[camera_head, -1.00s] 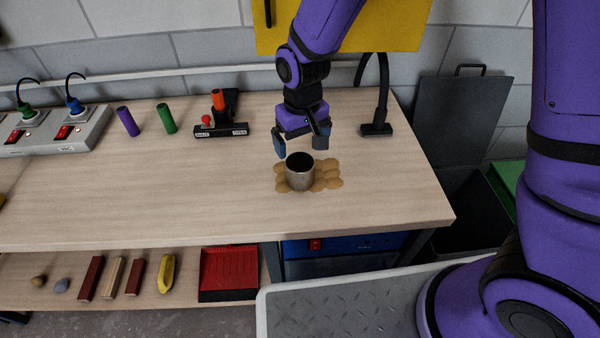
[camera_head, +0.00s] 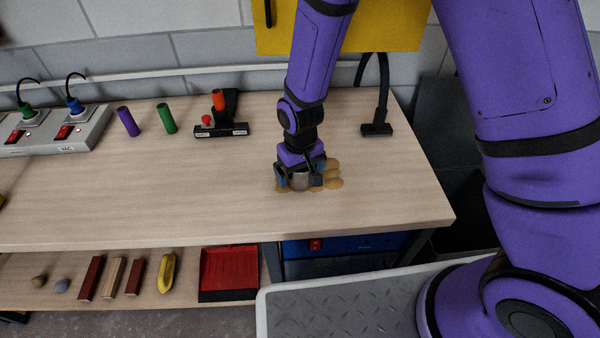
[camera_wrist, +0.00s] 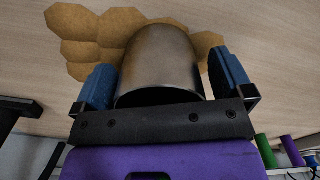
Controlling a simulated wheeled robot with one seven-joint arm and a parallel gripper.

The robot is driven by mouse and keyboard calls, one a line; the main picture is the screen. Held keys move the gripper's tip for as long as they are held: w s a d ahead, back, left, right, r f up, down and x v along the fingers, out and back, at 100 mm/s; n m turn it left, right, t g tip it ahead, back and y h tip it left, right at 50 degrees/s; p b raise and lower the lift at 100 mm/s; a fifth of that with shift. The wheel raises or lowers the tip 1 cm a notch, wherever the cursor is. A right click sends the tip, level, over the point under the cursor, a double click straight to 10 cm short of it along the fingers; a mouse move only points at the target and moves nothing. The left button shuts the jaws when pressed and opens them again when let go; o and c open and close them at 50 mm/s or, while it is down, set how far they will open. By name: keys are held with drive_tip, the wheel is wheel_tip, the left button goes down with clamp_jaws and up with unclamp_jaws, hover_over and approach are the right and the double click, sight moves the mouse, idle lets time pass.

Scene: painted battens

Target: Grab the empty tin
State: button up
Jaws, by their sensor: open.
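The tin (camera_head: 300,180) is a grey metal cylinder standing on a tan mat of joined hexagons (camera_head: 332,172) on the workbench. My gripper (camera_head: 299,182) is lowered over it, with a finger on each side. In the wrist view the tin (camera_wrist: 160,62) lies between the two blue fingers of my open gripper (camera_wrist: 163,82). A small gap shows beside each finger there. The tin's inside is hidden by the gripper in the head view.
On the bench (camera_head: 150,200) stand a purple cylinder (camera_head: 128,121), a green cylinder (camera_head: 166,118), a black stand with an orange cylinder (camera_head: 219,110) and a power strip (camera_head: 60,132). A black hooked stand (camera_head: 377,128) is behind right. The bench front-left is clear.

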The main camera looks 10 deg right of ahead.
drive_tip(key=shift+f, duration=0.35)
drive_tip(key=c, duration=1)
drive_tip(key=shift+r, duration=0.15)
